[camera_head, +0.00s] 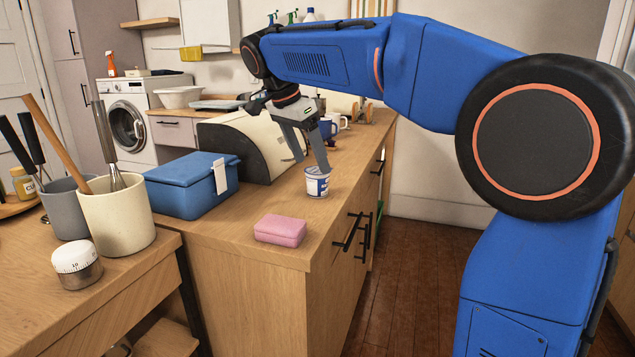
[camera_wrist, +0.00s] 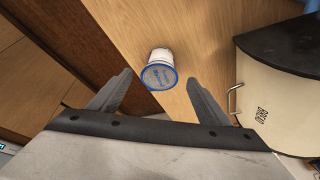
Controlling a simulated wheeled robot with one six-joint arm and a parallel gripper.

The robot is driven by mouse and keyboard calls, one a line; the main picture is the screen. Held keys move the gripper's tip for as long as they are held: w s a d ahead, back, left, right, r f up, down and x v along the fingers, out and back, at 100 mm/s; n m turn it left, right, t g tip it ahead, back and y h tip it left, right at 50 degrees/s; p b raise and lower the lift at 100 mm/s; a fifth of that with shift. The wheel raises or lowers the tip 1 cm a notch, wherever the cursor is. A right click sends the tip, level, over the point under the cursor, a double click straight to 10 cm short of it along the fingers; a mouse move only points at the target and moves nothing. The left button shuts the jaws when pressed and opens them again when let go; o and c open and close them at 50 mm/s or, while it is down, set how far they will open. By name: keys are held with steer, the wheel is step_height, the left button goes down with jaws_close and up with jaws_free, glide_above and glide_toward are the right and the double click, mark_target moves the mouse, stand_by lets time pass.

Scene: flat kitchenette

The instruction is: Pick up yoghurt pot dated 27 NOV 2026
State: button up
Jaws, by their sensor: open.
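A small white yoghurt pot with a blue label and blue-rimmed lid (camera_head: 317,182) stands upright on the wooden counter, near its front edge. In the wrist view the pot (camera_wrist: 160,70) shows from above, lid toward me, just beyond and between the fingertips. The print on the lid is too small to read, so I cannot tell its date. My gripper (camera_head: 314,165) is open and points down, above and close to the pot; in the wrist view its two fingers (camera_wrist: 158,82) stand wide apart with nothing held between them.
A cream bread bin (camera_head: 238,146) with a dark side stands behind the pot, at right in the wrist view (camera_wrist: 275,100). A blue box (camera_head: 185,188) and a pink sponge (camera_head: 280,230) are nearby. Mugs (camera_head: 328,128) stand farther back. The counter's edge drops to the floor.

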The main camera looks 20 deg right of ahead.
mark_target(316, 171)
steer(key=shift+x, duration=2.8)
steer(key=shift+d+r, duration=0.1)
steer(key=shift+d, duration=0.05)
steer(key=shift+c, duration=0.4)
steer(key=c, duration=1.1)
